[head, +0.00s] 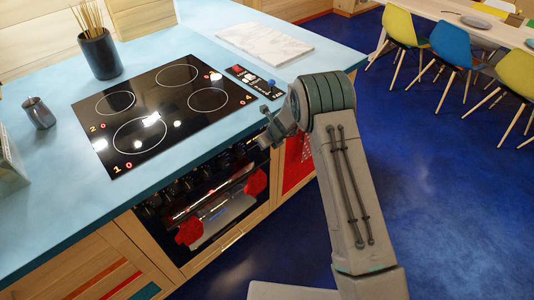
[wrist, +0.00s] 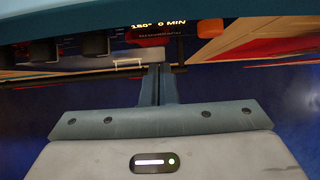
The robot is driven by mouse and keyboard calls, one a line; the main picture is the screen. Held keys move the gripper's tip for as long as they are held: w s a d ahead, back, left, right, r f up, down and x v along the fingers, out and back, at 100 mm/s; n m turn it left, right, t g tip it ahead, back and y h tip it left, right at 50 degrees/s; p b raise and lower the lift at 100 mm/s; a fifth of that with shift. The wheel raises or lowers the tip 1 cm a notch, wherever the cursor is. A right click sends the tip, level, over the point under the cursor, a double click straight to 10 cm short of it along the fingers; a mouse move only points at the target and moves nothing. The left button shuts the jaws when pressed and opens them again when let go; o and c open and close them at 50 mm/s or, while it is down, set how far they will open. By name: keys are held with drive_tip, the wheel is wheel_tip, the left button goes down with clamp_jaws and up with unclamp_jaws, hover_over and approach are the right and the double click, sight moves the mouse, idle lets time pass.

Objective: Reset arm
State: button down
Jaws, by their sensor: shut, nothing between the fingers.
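My arm reaches up from the bottom right of the head view and bends at a grey-green joint beside the counter's front edge. My gripper (wrist: 158,70) shows in the wrist view with its two fingers together and nothing between them. In the head view my gripper (head: 266,122) is small and partly hidden by my own wrist, by the counter edge above the oven front. The wrist view looks along the oven's control strip (wrist: 160,28), with dark knobs at the left and a lit display.
The blue counter (head: 190,52) holds a black cooktop (head: 165,105), a control panel (head: 252,80), a utensil pot (head: 100,54), a metal cup (head: 39,113) and a white board (head: 264,43). The oven (head: 205,205) is below. Chairs (head: 452,45) stand far right; blue floor between is clear.

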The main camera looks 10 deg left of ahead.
drive_tip(key=s+d+r+n, duration=0.4)
drive_tip(key=r, duration=0.4)
drive_tip(key=s+d+r+n, duration=0.3)
drive_tip(key=s+r+n, duration=0.1)
drive_tip(key=r, duration=0.4)
drive_tip(key=s+d+r+n, duration=0.4)
drive_tip(key=s+r, duration=0.1)
drive_tip(key=r, duration=0.3)
drive_tip(key=s+d+r+n+h, duration=0.2)
drive_tip(key=s+d+n, duration=0.5)
drive_tip(key=s, duration=0.6)
drive_tip(key=s+d+r+n+h, duration=0.2)
drive_tip(key=s+d+r+n, duration=0.2)
drive_tip(key=s, duration=0.9)
drive_tip(key=d+n, duration=0.3)
drive_tip(key=shift+d+g+h, duration=0.3)
drive_tip(key=shift+h, duration=0.1)
drive_tip(key=shift+w+d+r, duration=0.1)
drive_tip(key=shift+d, duration=0.05)
